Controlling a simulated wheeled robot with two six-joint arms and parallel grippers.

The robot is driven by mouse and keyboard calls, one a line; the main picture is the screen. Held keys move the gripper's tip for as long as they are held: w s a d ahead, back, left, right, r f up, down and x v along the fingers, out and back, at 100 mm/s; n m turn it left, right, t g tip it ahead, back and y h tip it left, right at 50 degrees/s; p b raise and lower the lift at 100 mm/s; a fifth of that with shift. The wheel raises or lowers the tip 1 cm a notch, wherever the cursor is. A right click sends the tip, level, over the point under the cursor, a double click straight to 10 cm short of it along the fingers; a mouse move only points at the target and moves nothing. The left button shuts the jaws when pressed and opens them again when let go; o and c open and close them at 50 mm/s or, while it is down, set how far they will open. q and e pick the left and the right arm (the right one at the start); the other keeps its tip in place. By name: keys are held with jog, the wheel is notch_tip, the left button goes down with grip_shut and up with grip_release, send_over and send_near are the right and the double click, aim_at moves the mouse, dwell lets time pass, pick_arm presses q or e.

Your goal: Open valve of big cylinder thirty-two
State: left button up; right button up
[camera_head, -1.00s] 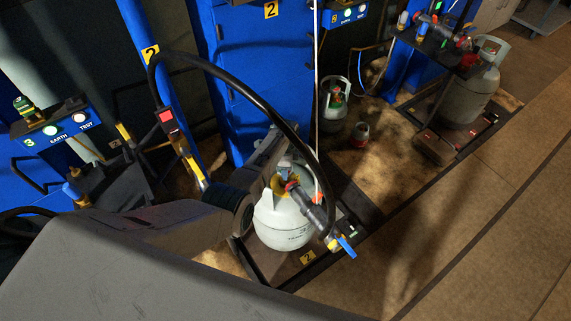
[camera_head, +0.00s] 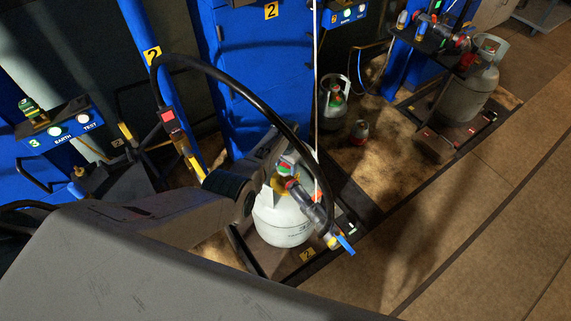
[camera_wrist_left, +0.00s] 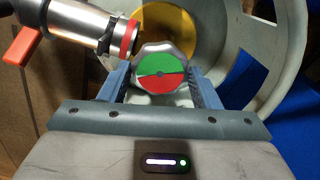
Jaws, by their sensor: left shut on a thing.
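The big cylinder (camera_head: 284,222) is pale grey-white and stands upright on a dark scale platform (camera_head: 295,266) with a yellow number 2 tag; the number on its body is partly hidden. Its round valve knob (camera_wrist_left: 160,70) has a green half and a red half on top. My left gripper (camera_wrist_left: 161,78) is shut on this knob, one blue-grey finger on each side. In the head view the knob (camera_head: 284,168) is partly covered by my left gripper. A filling head (camera_head: 308,200) with a blue lever is attached beside the knob. My right gripper is not in view.
A black hose (camera_head: 240,88) arches over my left gripper to the filling head. The cylinder's collar (camera_wrist_left: 290,60) curves around the knob. A blue cabinet (camera_head: 260,110) stands behind; another grey cylinder (camera_head: 469,95) stands at the right. The floor at lower right is clear.

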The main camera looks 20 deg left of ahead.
pick_arm(q)
jog(key=n, duration=0.5)
jog(key=shift+a+n, duration=0.1)
jog(key=shift+n, duration=0.2)
jog(key=n, duration=0.5)
jog(key=shift+p, duration=0.35)
jog(key=o, duration=1)
